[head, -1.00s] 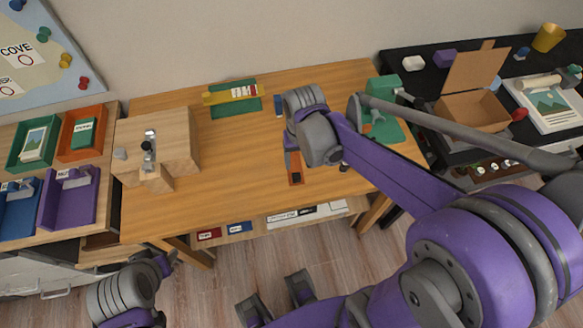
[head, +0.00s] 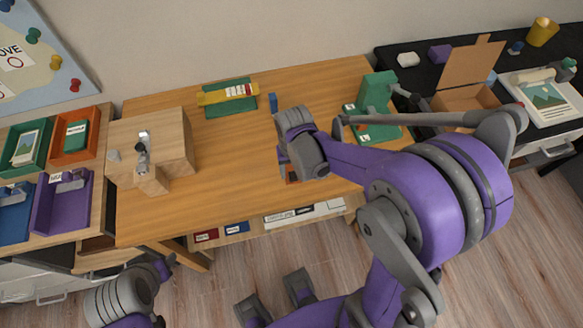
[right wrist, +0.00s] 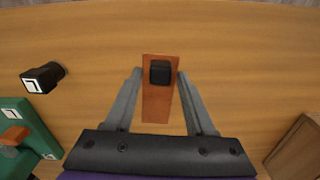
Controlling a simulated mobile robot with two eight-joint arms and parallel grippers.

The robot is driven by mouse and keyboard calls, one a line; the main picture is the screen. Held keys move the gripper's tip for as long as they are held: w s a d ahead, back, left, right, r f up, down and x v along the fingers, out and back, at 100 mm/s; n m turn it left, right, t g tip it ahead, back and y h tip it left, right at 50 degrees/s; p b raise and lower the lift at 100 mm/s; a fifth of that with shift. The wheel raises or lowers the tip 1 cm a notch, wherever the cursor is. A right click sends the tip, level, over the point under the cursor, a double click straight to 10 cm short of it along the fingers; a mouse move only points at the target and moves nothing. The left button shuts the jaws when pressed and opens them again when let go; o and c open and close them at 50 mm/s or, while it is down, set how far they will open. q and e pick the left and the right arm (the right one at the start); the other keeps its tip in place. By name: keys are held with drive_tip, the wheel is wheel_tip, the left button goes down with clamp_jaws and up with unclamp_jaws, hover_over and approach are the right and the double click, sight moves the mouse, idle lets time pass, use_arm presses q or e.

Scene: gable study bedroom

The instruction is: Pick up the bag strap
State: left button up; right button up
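The bag strap, a flat orange-brown strip (right wrist: 158,105) with a black block near its far end, lies on the wooden table in the right wrist view. Only a small piece of it (head: 292,175) shows below my right wrist in the head view. My right gripper (right wrist: 160,75) is open, with one finger on each side of the strip near the black block. The fingers look close to its edges; contact cannot be told. In the head view my right arm hides its fingertips. My left gripper (head: 162,270) is at the lower left, off the table, its fingers unclear.
A wooden block fixture (head: 180,140) stands on the table's left. A green tool stand (head: 378,90) is at the right, near a small black object (right wrist: 42,77). A yellow-and-green holder (head: 228,95) lies at the back. The table's middle left is clear.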

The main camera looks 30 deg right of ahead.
clamp_jaws()
